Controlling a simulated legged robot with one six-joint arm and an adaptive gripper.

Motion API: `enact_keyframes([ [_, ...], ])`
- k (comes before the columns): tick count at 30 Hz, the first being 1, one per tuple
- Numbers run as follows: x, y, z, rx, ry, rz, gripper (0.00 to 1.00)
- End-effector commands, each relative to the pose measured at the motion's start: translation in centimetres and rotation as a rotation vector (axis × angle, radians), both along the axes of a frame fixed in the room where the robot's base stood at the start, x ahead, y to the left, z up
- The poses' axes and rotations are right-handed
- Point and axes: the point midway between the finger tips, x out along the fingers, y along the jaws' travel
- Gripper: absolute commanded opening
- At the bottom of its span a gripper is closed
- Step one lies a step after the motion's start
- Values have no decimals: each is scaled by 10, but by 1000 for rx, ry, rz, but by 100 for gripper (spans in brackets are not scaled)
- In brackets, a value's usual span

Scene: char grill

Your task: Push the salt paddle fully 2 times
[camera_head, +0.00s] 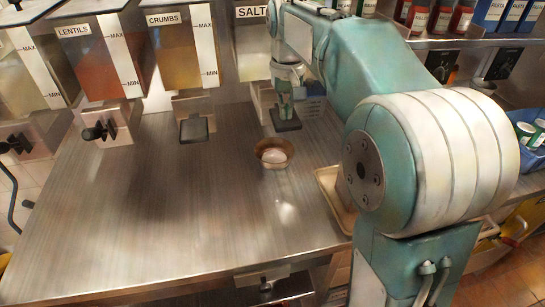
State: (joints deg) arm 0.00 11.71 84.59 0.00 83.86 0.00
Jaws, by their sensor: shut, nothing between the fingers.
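The salt dispenser (252,48) stands at the back with a white SALT label, and my arm hides much of it. Its dark salt paddle (287,126) sticks out low at the front, just above the counter. My gripper (286,112) is shut and empty, pointing down right at the paddle and overlapping it in this view. I cannot tell whether they touch or how far the paddle is pushed. A brown bowl (272,154) with pale contents sits on the counter in front of the paddle.
A tan tray (335,200) lies right of the bowl, partly behind my arm. A blue basket (314,108) is behind. The steel counter (150,220) is clear at front left.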

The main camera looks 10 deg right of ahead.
Motion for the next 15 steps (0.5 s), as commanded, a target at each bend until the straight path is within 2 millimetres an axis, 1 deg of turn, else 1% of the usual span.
enact_keyframes([
  [15,0,0,27,0,-3,0,0],
])
